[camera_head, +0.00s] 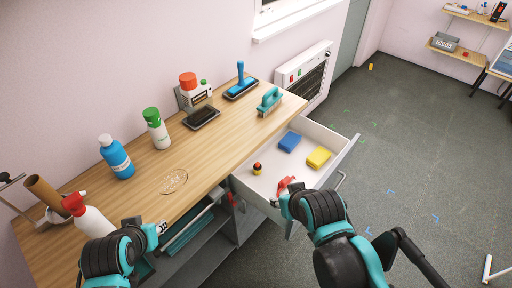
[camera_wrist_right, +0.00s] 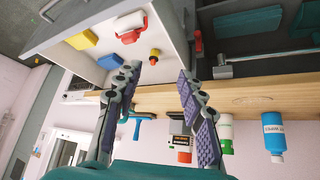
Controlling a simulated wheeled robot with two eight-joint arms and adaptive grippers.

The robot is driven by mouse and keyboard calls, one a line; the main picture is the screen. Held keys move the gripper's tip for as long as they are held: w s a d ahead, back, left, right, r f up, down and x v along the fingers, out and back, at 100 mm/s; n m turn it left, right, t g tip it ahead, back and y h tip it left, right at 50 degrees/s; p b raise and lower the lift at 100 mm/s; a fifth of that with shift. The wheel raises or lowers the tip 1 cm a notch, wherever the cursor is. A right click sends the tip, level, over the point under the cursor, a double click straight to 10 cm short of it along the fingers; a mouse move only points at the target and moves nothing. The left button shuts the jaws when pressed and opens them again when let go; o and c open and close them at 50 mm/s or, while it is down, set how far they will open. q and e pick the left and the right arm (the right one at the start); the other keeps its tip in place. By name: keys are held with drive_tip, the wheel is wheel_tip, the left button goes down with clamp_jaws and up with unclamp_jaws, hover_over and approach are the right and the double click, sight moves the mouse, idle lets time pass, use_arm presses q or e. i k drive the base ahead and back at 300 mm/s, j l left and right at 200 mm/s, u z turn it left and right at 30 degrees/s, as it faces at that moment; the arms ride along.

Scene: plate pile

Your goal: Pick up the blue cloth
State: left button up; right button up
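A small blue folded piece (camera_head: 290,142), the likely blue cloth, lies flat in the open drawer (camera_head: 348,150), near its back wall. It also shows in the right wrist view (camera_wrist_right: 110,61), to the left of my fingers. My right gripper (camera_wrist_right: 160,72) is open and empty, its fingers wide apart. In the head view it is at the drawer's near side, close to a red item, apart from the blue piece. My left gripper (camera_head: 162,228) is by the counter's front edge; its finger opening is too small to make out.
A yellow piece (camera_head: 318,157), a small red-yellow item (camera_head: 257,168) and a red item (camera_head: 285,184) share the drawer. The wooden counter (camera_head: 225,140) holds bottles and brushes. Teal material (camera_head: 188,236) lies on a shelf below it.

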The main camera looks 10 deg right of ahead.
sight(290, 141)
drive_tip(key=i+l, duration=0.1)
drive_tip(key=l, duration=0.35)
drive_tip(key=i+l, duration=0.15)
drive_tip(key=l, duration=0.3)
drive_tip(key=i+l, duration=0.1)
drive_tip(key=l, duration=0.35)
drive_tip(key=i+l, duration=0.15)
drive_tip(key=l, duration=0.3)
